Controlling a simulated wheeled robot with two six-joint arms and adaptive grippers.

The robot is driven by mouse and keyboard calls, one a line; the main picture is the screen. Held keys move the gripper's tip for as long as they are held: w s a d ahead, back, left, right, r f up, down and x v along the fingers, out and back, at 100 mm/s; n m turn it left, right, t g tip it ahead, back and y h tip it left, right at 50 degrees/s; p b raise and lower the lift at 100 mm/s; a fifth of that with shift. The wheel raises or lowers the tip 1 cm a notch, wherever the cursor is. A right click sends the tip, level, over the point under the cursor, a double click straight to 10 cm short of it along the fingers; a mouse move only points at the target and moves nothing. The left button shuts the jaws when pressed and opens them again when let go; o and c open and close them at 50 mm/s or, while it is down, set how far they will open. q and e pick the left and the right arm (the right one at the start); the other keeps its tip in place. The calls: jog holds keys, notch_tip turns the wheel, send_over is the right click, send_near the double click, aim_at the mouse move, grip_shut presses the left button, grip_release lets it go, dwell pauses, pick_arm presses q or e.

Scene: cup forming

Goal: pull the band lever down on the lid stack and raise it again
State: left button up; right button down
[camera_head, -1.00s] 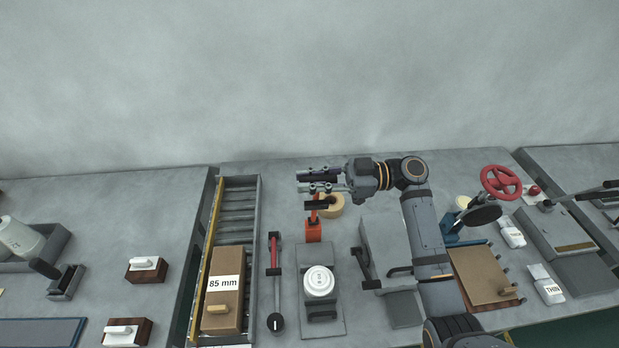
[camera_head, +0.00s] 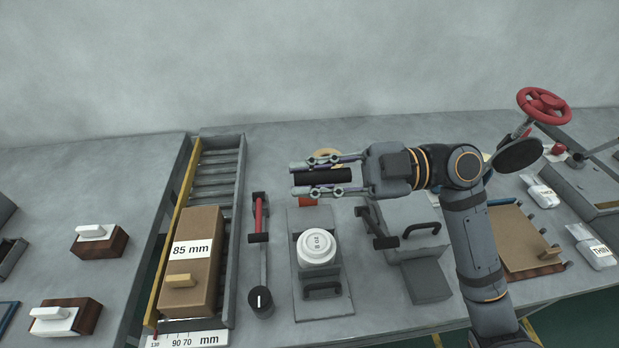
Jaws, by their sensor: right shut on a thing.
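The white lid stack (camera_head: 318,248), marked 8 oz, stands on a grey base plate (camera_head: 337,297) with a black handle at its front. My right gripper (camera_head: 298,178) is above and behind the stack, its fingers pointing left. It is shut on a dark bar, the band lever's handle (camera_head: 325,177), which lies lengthwise between the fingers. A bit of the lever's orange-red part (camera_head: 308,201) shows just under the fingers; the rest of the lever is hidden by the gripper. My left gripper is out of view.
Left of the stack are a red-handled lever (camera_head: 259,218) and a roller track with an 85 mm box (camera_head: 193,262). Right of it is a grey block with a black handle (camera_head: 421,229).

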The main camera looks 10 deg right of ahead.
aim_at(355, 178)
jog(key=shift+s, duration=0.1)
dwell(0.3)
jog(key=c, duration=1.2)
grip_release()
jog(key=shift+d+f, duration=0.15)
jog(key=shift+d, duration=0.35)
jog(key=d, duration=0.5)
jog(key=shift+d, duration=0.75)
